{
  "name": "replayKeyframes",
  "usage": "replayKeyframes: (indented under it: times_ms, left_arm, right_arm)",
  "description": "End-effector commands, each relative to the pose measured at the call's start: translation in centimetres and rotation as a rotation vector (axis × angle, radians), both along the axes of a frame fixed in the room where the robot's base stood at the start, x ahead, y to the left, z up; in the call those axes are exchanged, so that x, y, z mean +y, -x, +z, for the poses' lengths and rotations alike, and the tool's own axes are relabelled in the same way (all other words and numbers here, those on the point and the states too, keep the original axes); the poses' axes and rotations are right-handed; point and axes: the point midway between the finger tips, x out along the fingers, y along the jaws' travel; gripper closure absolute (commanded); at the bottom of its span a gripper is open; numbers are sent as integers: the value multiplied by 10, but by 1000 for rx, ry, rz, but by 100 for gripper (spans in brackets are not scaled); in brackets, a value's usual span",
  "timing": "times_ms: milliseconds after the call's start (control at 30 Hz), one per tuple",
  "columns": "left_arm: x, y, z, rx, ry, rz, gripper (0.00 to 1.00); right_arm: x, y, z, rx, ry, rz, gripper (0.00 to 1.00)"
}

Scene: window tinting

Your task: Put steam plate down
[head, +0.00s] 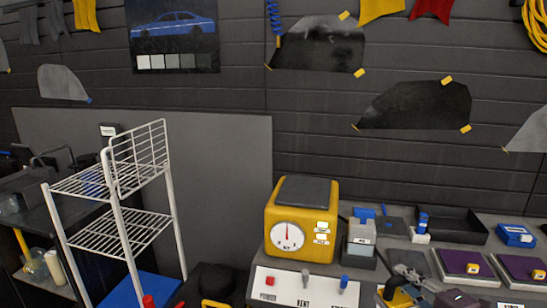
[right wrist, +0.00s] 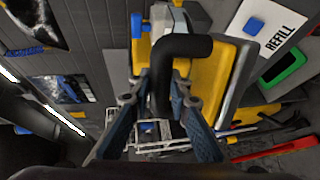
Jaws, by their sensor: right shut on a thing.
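In the right wrist view my right gripper (right wrist: 157,96) is shut on the black handle (right wrist: 184,47) of the steam plate, with a finger on each side. The plate's yellow body (right wrist: 212,78) with a silver edge lies beside the handle. In the head view my right gripper (head: 408,273) shows small and dark at the bottom, right of centre, close to the yellow piece (head: 396,298). Whether the plate touches a surface cannot be told. My left gripper is not in view.
A yellow machine with a dial (head: 287,236) stands on the bench, behind a white panel (head: 285,290) with red, grey and blue knobs. Purple pads (head: 463,262), a blue box (head: 515,236) and a black tray (head: 455,224) crowd the right. A white wire rack (head: 122,236) stands left.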

Motion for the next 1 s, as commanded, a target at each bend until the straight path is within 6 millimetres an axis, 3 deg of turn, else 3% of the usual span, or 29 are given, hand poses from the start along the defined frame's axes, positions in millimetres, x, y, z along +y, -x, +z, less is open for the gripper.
replayKeyframes:
  times_ms: [267, 400, 600, 700, 833, 1000]
  left_arm:
    - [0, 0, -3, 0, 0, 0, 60]
    - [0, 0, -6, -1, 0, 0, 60]
    - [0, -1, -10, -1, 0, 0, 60]
    - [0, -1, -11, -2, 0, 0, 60]
    - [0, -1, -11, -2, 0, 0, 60]
    - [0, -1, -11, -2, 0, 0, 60]
  right_arm:
    - [40, 44, -20, -3, -8, 188, 100]
    - [70, 83, -25, -4, -11, 338, 100]
    - [111, 154, -12, -4, 3, 576, 100]
    - [121, 179, -1, -4, 4, 641, 100]
    - [126, 193, 8, -4, 2, 677, 100]
    - [127, 196, 11, -7, -2, 681, 100]
